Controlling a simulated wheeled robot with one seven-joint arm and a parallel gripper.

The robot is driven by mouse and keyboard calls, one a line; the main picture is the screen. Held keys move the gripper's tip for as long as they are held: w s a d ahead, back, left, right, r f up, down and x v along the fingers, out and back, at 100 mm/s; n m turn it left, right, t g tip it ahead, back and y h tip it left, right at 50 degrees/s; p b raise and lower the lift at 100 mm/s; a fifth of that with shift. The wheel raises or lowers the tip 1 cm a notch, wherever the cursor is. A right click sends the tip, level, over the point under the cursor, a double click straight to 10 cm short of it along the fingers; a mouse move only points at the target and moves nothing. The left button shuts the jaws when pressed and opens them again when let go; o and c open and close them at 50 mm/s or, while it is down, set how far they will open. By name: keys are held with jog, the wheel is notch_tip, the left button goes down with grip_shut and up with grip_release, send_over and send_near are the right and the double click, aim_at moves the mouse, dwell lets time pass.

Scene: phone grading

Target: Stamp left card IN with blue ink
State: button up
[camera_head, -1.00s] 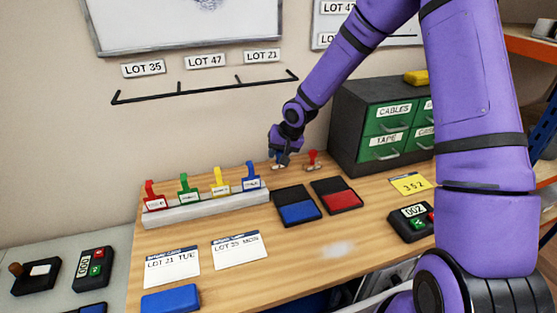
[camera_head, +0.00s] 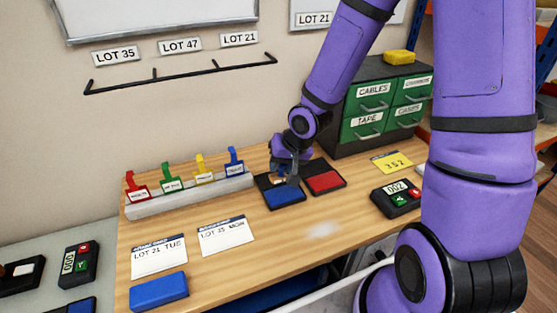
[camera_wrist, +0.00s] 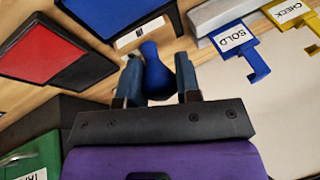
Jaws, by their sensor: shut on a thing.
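The left card (camera_head: 158,259), reading LOT 21 TUE, lies flat at the bench's front left. The right card (camera_head: 226,236), LOT 25 MON, lies beside it. The blue ink pad (camera_head: 286,194) lies open right of the stamp rack. My gripper (camera_head: 289,172) is at the back of this pad. In the wrist view, it is shut on a blue-handled stamp (camera_wrist: 155,75) with a pale label at its base. The blue pad also shows there (camera_wrist: 100,14). The stamp's label is unreadable, and whether its face touches anything is hidden.
The red ink pad (camera_head: 325,180) is just right of the blue one. A pale rack (camera_head: 190,197) with coloured tags stands left. A blue block (camera_head: 159,291) lies before the left card. A counter (camera_head: 397,198) and green-drawered cabinet (camera_head: 345,142) are right.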

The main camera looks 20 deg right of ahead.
aim_at(282, 180)
jog(key=o, duration=0.3)
jog(key=shift+c, duration=0.8)
jog(key=shift+f, duration=0.15)
jog(key=shift+s+f+h, duration=0.3)
jog(key=shift+s+f, duration=0.7)
jog(key=shift+f, duration=0.2)
jog(key=shift+f, duration=0.55)
dwell(1.0)
jog(key=shift+r, duration=0.1)
